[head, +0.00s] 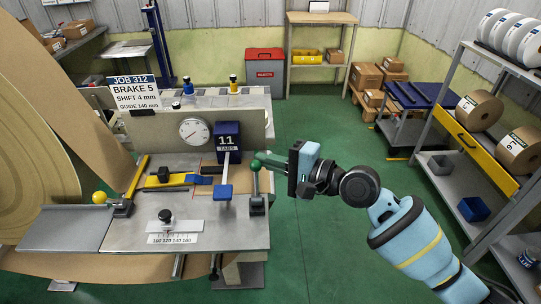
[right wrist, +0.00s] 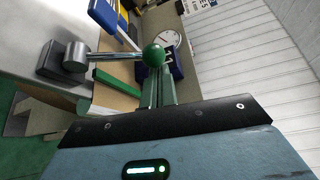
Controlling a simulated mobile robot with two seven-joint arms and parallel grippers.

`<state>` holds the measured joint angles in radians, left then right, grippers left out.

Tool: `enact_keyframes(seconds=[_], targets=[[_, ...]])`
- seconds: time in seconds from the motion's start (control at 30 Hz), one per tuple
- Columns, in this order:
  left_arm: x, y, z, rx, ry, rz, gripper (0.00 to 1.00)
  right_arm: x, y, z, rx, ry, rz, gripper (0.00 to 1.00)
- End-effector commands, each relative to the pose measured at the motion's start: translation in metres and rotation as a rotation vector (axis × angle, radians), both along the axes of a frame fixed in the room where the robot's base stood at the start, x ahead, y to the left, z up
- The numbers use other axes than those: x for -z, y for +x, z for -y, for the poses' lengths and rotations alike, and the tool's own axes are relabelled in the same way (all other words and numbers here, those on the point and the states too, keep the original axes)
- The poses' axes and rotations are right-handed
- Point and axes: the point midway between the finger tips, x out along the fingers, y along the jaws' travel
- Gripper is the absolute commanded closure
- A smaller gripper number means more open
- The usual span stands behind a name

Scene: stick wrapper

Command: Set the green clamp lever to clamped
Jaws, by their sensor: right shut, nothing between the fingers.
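The green clamp lever stands about upright on a dark base at the right end of the machine's steel table, with its green ball knob (head: 255,165) on top. In the right wrist view the knob (right wrist: 153,55) tops a shiny metal rod (right wrist: 108,57). My right gripper (head: 265,157) reaches in from the right, with its fingers shut and empty. Its greenish fingertips are right at the knob and overlap it in both views; whether they touch it I cannot tell. My left gripper is not in view.
A yellow-knobbed lever (head: 100,197) is at the table's left end. Green floor lies open to the right, before a grey shelf rack (head: 457,186) with rolls.

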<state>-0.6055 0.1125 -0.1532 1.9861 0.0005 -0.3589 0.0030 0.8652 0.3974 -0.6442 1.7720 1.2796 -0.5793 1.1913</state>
Motion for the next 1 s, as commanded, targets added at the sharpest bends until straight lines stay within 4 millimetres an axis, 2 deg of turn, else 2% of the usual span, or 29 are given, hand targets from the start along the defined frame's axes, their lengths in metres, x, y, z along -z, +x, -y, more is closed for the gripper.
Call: enact_keyframes(seconds=[0.37,1.0], targets=[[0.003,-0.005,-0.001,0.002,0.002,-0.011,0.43,0.001,0.000,0.000,0.000,0.000,0.004,1.00],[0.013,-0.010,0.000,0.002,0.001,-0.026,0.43,-0.003,-0.008,0.000,-0.001,0.001,0.116,1.00]])
